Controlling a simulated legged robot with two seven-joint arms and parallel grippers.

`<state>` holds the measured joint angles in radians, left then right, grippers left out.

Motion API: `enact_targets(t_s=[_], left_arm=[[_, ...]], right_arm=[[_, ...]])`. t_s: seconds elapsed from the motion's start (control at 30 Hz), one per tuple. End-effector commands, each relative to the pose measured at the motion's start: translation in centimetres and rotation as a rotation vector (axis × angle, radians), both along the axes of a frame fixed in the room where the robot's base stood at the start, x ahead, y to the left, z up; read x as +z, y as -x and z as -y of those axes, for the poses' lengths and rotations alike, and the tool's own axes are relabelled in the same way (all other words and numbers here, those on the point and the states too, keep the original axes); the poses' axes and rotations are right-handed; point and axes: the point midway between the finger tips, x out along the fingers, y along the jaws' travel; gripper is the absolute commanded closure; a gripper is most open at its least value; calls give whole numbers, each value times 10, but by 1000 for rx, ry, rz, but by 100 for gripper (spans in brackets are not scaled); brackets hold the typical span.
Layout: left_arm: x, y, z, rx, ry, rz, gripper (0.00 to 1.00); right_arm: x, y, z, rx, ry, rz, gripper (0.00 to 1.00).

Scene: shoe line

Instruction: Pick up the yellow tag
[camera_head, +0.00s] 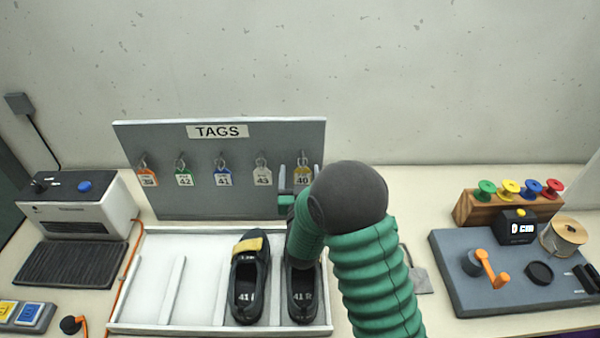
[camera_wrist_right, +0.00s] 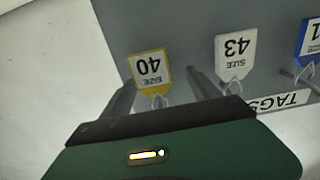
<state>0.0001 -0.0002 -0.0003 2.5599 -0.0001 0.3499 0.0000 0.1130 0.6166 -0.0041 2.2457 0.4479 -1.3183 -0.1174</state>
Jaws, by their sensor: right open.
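The yellow tag (camera_head: 303,176), marked 40, hangs on the rightmost hook of the grey TAGS board (camera_head: 240,205). In the right wrist view the yellow tag (camera_wrist_right: 148,69) shows upside down, between the two fingers. My right gripper (camera_head: 294,186) is at the right end of the board, close to the tag; it also shows in the right wrist view (camera_wrist_right: 160,90). Its fingers are apart, one on each side of the tag, and nothing is gripped. Whether a finger touches the tag cannot be told. My left gripper is not in view.
A white tag (camera_head: 262,176) marked 43 hangs left of the yellow one, with blue, green and orange tags beyond. Below, a white tray (camera_head: 150,275) holds two black shoes (camera_head: 248,285). A grey station with an orange crank (camera_head: 487,267) stands at the right.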

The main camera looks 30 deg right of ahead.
Motion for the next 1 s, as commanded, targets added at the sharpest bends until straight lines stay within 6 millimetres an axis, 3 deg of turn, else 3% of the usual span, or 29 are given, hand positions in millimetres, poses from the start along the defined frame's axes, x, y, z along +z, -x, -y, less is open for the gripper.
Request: enact_targets(t_s=[0.27,0.73,1.0], left_arm=[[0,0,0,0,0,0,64],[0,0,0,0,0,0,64],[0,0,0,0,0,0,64]], right_arm=[[-2,-3,6,-1,-2,-1,32],[-1,-3,3,0,0,0,93],[0,-3,4,-1,-1,1,94]])
